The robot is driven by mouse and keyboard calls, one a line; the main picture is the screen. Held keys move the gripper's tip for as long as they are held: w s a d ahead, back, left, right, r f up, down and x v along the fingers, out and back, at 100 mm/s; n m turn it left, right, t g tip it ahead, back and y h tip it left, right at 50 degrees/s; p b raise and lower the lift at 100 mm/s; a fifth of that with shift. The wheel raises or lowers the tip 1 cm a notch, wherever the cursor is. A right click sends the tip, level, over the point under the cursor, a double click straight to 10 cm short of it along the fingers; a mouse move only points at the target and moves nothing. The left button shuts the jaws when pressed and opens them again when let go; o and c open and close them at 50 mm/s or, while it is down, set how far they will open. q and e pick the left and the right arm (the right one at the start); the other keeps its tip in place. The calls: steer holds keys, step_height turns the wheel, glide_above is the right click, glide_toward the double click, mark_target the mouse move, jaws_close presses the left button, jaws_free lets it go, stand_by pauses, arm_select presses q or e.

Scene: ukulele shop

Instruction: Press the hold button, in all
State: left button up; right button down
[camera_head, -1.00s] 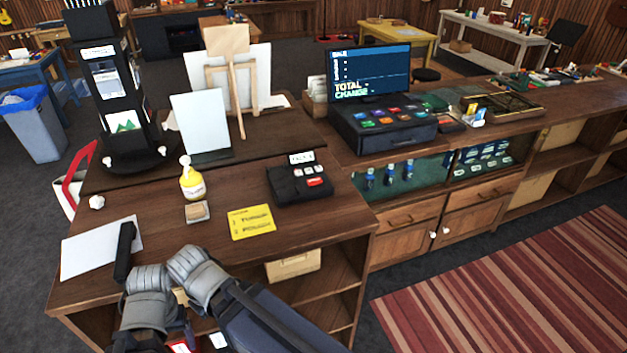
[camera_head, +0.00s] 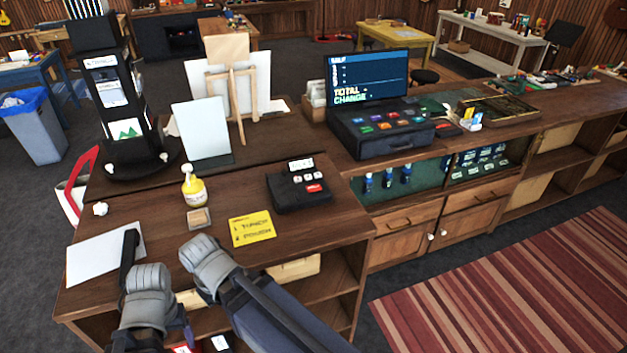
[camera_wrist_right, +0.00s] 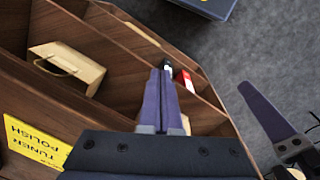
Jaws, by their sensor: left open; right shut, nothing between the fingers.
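A black device (camera_head: 288,199) with a small raised display, white keys and one red key (camera_head: 314,188) lies on the wooden counter. The key labels are too small to read. My left gripper (camera_head: 128,248) is over the front left of the counter, beside a white sheet. It is open, with one dark finger showing clearly. My right gripper is shut and empty; its fingers (camera_wrist_right: 160,90) show together in the right wrist view, above the shelves. In the head view its fingertips are hidden. Both grippers are apart from the device.
A white sheet (camera_head: 95,255) is at left. A mirror-like panel (camera_head: 203,130) and a cash register (camera_head: 385,130) stand behind. Open shelves are below the counter.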

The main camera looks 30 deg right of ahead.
steer(key=w+d+r+m+p, duration=0.2)
steer(key=w+d+r+p, duration=0.25)
steer(key=r+p, duration=0.35)
step_height(320, 180, up, 12)
steer(key=f+m+t+p, duration=0.2)
steer(key=m+t, duration=0.7)
steer(key=m, duration=1.9)
glide_above(317, 188)
steer(key=r, duration=0.2)
arm_select(q)
step_height(317, 188, up, 13)
steer(key=shift+p, duration=0.45)
arm_select(e)
steer(key=shift+f+y, duration=0.25)
steer(key=shift+y, duration=0.05)
arm_select(q)
steer(key=shift+f, duration=0.2)
arm_select(e)
steer(key=shift+f, duration=0.1)
arm_select(q)
step_height(317, 188, down, 9)
steer(key=b, duration=0.8)
steer(key=shift+r+b, duration=0.2)
steer(key=shift+b, duration=0.2)
arm_select(e)
step_height(317, 188, down, 9)
steer(key=shift+r, duration=0.15)
arm_select(q)
steer(key=shift+f, duration=0.15)
